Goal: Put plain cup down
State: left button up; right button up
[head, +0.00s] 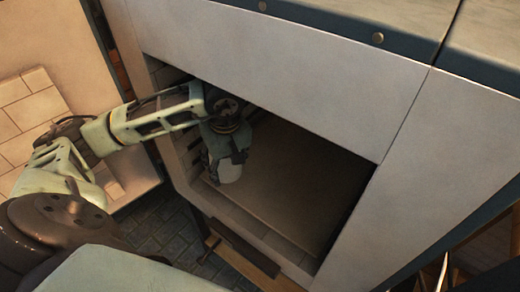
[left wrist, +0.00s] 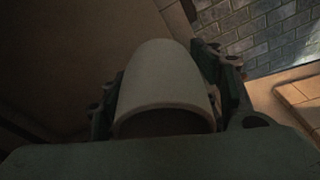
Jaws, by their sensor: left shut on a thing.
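The plain cup (head: 230,173) is pale and unmarked. My left gripper (head: 226,160) is shut on it, inside the front left of the kiln-like opening. In the left wrist view the cup (left wrist: 166,82) sits between the two fingers of the left gripper (left wrist: 165,95), its rim toward the camera. The fingers touch or nearly touch its sides. In the head view its lower end is close to the opening's floor (head: 290,200); I cannot tell whether it touches. My right gripper is not in view.
The opening has a pale front wall (head: 300,70) above it and a wall to its right (head: 420,150). The opening's floor to the right of the cup looks clear, though its depth is dark. An open door (head: 40,110) with a brick lining stands at left. Grey paving (head: 165,225) lies below.

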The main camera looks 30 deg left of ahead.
pick_arm(q)
jog(key=w+p, duration=0.1)
jog(key=w, duration=0.2)
jog(key=w+f, duration=0.1)
jog(key=w, duration=0.3)
jog(key=w+d+f+p, duration=0.1)
jog(key=w, duration=0.3)
jog(key=shift+w+p, duration=0.25)
jog(key=shift+p, duration=0.1)
jog(key=shift+f, duration=0.6)
notch_tip(320, 180, down, 3)
jog(key=shift+f+p, duration=0.1)
jog(key=shift+p, duration=0.6)
jog(key=shift+w+f, duration=0.15)
jog(key=shift+f, duration=0.15)
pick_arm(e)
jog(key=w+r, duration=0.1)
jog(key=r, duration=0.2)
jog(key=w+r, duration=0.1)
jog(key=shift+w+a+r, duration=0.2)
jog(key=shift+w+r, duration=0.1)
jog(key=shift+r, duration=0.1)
